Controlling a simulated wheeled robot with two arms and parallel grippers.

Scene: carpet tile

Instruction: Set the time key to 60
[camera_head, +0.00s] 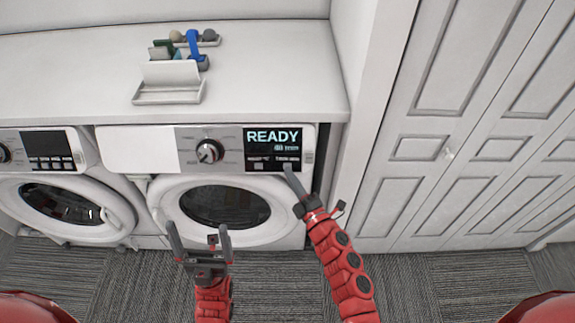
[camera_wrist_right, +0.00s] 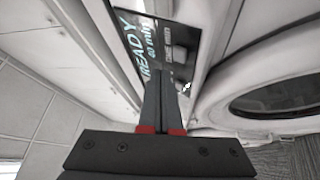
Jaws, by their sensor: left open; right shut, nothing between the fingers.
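The washing machine (camera_head: 220,205) on the right has a dark display (camera_head: 272,137) reading READY, with a smaller line ending in "min" whose digits are hard to read. Two small keys sit below it under labels: a left key (camera_head: 258,166) and a right key, the time key by its label, largely behind my fingertips. In the right wrist view the panel (camera_wrist_right: 152,42) shows sideways past the fingers. My right gripper (camera_head: 289,170) is shut and empty, its tips at the panel's lower right; contact cannot be told. My left gripper (camera_head: 198,228) is open and empty before the round door.
A round knob (camera_head: 209,151) is left of the display. A second machine (camera_head: 62,205) stands at the left. A white counter (camera_head: 270,75) above holds a tray (camera_head: 168,98) with small items. White panelled doors (camera_head: 410,190) stand at the right. Grey carpet (camera_head: 130,280) lies in front.

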